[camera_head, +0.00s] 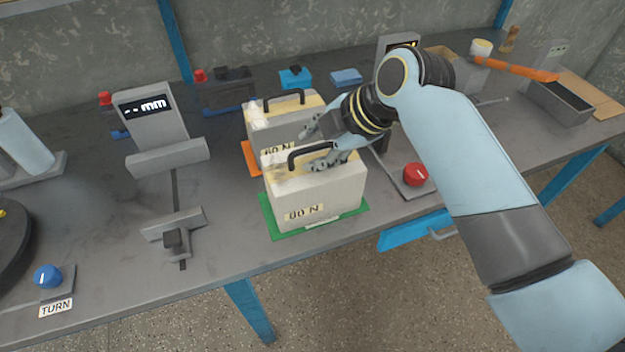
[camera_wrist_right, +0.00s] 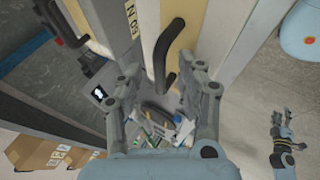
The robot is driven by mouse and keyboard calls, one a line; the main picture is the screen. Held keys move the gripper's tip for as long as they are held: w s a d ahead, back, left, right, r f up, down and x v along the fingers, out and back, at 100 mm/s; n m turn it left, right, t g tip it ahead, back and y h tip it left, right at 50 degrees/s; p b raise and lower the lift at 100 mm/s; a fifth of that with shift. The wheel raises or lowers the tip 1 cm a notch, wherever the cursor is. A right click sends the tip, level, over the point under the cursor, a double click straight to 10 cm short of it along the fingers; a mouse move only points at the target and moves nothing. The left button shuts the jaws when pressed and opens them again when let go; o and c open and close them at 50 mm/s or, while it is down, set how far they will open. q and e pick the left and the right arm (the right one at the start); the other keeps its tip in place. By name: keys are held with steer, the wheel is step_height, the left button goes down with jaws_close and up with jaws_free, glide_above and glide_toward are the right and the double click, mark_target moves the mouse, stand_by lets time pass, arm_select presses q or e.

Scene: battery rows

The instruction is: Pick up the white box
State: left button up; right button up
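Two pale boxes with black top handles stand one behind the other. The front box (camera_head: 335,197), whitish with a force label, is on a green mat (camera_head: 278,228). The rear box (camera_head: 262,128), whitish with a yellowish top, is on an orange mat (camera_head: 250,158). My right gripper (camera_head: 318,147) is open at the front box's handle (camera_head: 291,157). In the right wrist view, a handle (camera_wrist_right: 160,55) shows between the spread fingers (camera_wrist_right: 163,105), which are not closed on it. My left gripper (camera_wrist_right: 282,125) shows small at that view's lower right, its fingers apart and empty.
A grey gauge stand (camera_head: 150,118) is left of the boxes. A red knob (camera_head: 414,174) is to their right, and a blue knob (camera_head: 47,276) is at the front left. A blue drawer (camera_head: 408,234) sticks out below the table edge. Bare table lies between gauge and boxes.

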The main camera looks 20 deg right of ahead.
jaws_close()
stand_by(0.4)
steer(key=shift+w+r, duration=0.1)
